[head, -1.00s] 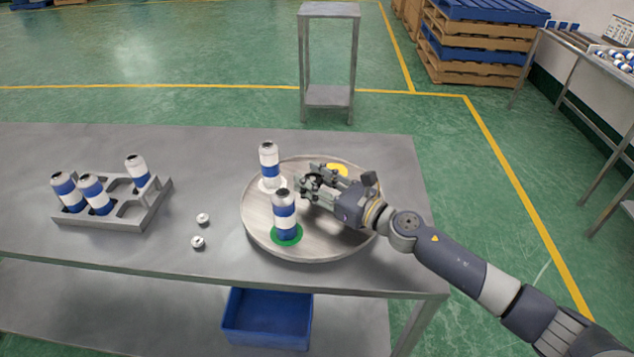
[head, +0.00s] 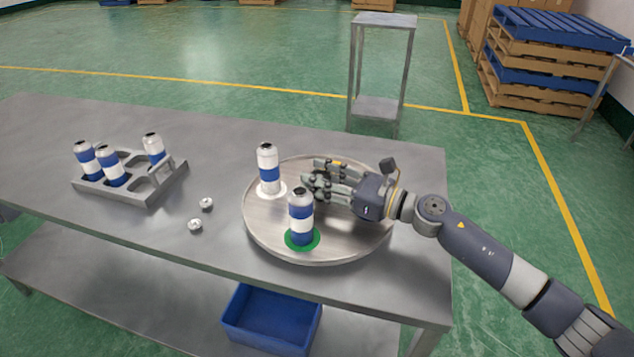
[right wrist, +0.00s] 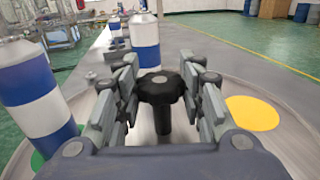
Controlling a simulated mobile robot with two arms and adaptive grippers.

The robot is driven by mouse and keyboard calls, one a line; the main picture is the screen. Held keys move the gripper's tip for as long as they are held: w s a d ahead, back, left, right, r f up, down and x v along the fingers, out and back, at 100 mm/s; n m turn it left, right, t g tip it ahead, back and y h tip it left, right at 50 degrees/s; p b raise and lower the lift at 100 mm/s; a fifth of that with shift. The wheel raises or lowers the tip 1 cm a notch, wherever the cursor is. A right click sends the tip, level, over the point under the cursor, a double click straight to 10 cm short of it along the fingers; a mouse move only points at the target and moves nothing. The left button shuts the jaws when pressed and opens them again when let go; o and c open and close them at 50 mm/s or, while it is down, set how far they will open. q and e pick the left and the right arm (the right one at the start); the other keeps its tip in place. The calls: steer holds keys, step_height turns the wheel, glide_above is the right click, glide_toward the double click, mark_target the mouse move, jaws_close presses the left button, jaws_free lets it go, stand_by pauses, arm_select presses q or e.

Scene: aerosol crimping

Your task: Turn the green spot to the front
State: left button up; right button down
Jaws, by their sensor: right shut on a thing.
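The round metal turntable (head: 345,247) lies on the table's right part. Its green spot (head: 316,243) is near the front rim, slightly left of centre, under a blue-and-white can (head: 301,212). A second can (head: 267,165) stands on a white spot (head: 276,194) at the back left. A yellow spot (right wrist: 252,113) shows bare in the right wrist view. My right gripper (head: 312,183) is over the turntable's middle, shut on the black knob (right wrist: 160,88), which sits between its fingers. My left gripper is out of view.
A grey rack (head: 150,196) with three cans stands at the table's left. Two small valve caps (head: 206,204) (head: 195,225) lie between rack and turntable. A blue bin (head: 270,322) is below the table, and a metal stand (head: 384,20) is behind it.

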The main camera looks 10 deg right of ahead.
steer(key=shift+f, duration=0.1)
stand_by(0.5)
steer(key=c, duration=1)
jaws_free()
steer(key=shift+d, duration=0.1)
steer(key=v, duration=1.2)
steer(key=shift+w, duration=0.1)
